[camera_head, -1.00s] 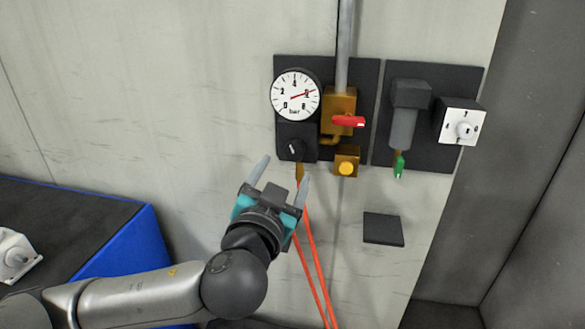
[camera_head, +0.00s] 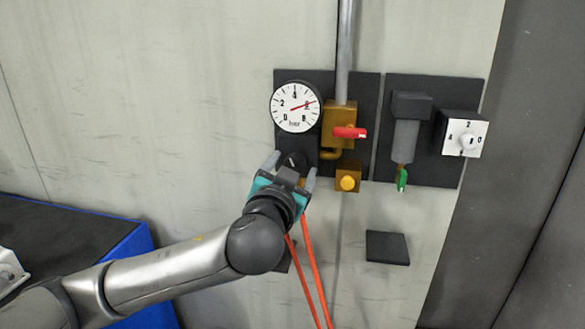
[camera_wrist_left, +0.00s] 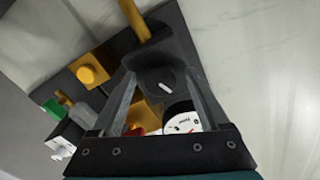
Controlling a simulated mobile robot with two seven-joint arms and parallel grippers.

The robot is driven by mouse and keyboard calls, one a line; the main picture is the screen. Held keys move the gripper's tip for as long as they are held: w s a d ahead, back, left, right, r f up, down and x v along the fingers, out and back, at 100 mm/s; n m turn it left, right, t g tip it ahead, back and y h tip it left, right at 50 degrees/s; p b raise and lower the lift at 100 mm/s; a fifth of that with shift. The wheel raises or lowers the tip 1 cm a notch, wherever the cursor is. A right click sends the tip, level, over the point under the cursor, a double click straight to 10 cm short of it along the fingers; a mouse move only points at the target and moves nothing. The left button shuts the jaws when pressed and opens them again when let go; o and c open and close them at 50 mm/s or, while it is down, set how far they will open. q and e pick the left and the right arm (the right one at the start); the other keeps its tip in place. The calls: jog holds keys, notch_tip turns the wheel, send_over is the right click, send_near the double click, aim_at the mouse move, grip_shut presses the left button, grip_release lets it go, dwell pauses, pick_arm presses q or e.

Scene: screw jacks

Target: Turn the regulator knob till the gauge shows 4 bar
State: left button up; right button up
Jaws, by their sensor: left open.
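The gauge (camera_head: 296,106) is a round white dial marked in bar, with a red needle pointing to the right, at about the 6. It is partly seen in the wrist view (camera_wrist_left: 182,122). Below it is the dark regulator knob (camera_head: 292,160) with a white mark; it also shows in the wrist view (camera_wrist_left: 164,82). My left gripper (camera_head: 291,169) is open and empty, its fingers toward the knob. In the wrist view the knob shows between the two fingers, with gaps on both sides. I cannot tell how deep the fingers reach. My right gripper is not in view.
Right of the gauge are a brass block with a red lever (camera_head: 350,132) and a yellow button (camera_head: 348,183). Further right are a green-tipped grey device (camera_head: 403,140) and a white numbered dial (camera_head: 465,139). Orange hoses (camera_head: 313,265) hang below. The wall left of the gauge is clear.

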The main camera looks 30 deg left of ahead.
pick_arm(q)
grip_shut()
dwell(0.7)
